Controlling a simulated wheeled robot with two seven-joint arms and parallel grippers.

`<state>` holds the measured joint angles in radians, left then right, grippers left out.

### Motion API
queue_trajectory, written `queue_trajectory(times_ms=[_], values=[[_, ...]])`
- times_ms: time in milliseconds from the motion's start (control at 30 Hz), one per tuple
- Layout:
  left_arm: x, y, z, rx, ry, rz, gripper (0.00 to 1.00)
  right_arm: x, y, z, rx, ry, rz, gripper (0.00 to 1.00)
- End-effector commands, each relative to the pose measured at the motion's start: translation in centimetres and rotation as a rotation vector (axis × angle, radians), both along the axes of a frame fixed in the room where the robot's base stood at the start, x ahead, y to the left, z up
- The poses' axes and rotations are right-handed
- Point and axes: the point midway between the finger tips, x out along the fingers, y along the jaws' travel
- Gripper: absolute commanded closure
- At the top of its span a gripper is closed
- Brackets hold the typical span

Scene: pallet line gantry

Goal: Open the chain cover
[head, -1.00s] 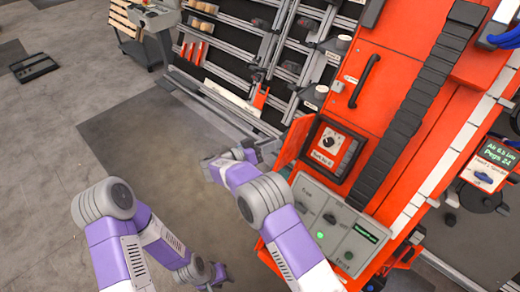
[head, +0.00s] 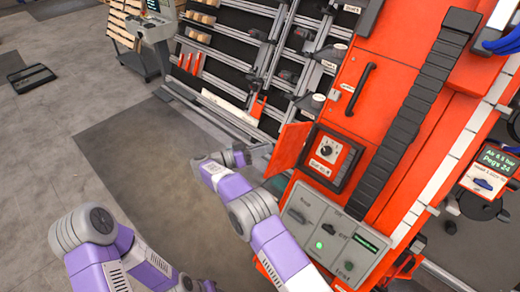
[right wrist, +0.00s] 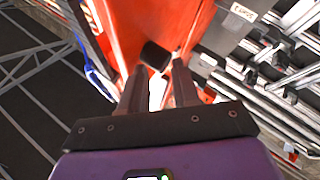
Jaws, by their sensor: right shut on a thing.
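A small orange door (head: 289,149) stands swung out at the left side of a dark-framed recess with a knob panel (head: 328,150) on the orange machine. I take this door to be the chain cover; its lettering is not readable. My right gripper (head: 264,151) is at the door's outer left side, shut on a part of it that the head view hides. In the right wrist view, the fingers (right wrist: 157,88) reach toward the orange door (right wrist: 128,30), with a dark block (right wrist: 155,56) just beyond their tips. My left gripper is out of the head view; only its arm shows at bottom left.
A grey control panel (head: 333,234) with a green light lies below the recess. A larger orange panel with a black handle (head: 361,89) is above it. A tool rack (head: 250,60) stands behind.

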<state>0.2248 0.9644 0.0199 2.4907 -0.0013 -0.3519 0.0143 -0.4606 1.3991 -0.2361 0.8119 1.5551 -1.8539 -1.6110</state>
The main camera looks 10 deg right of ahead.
Motion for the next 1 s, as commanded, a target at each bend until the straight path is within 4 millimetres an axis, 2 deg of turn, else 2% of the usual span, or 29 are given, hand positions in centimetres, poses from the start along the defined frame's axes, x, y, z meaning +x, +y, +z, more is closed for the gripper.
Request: queue_trajectory(times_ms=[33, 67, 100, 233, 667, 833, 1000], values=[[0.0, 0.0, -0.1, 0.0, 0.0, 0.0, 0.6, 0.3, -1.8, -0.8, 0.001, 0.017, -0.018, 1.0], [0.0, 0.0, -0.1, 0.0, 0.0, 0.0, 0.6, 0.3, -1.8, -0.8, 0.001, 0.017, -0.018, 1.0], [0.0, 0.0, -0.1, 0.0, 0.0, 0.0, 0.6, 0.3, -1.8, -0.8, 0.001, 0.017, -0.018, 0.66], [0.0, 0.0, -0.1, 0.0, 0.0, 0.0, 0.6, 0.4, -1.7, -0.7, 0.0, 0.014, -0.015, 0.46], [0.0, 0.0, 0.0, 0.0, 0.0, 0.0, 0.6, 0.5, -1.5, -0.2, -0.003, 0.003, -0.012, 0.46], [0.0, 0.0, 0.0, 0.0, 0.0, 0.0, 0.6, 0.1, 0.4, -0.3, -0.002, 0.001, -0.009, 0.46], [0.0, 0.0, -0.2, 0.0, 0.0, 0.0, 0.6, -0.7, 4.2, -0.7, -0.003, 0.003, -0.007, 0.46]])
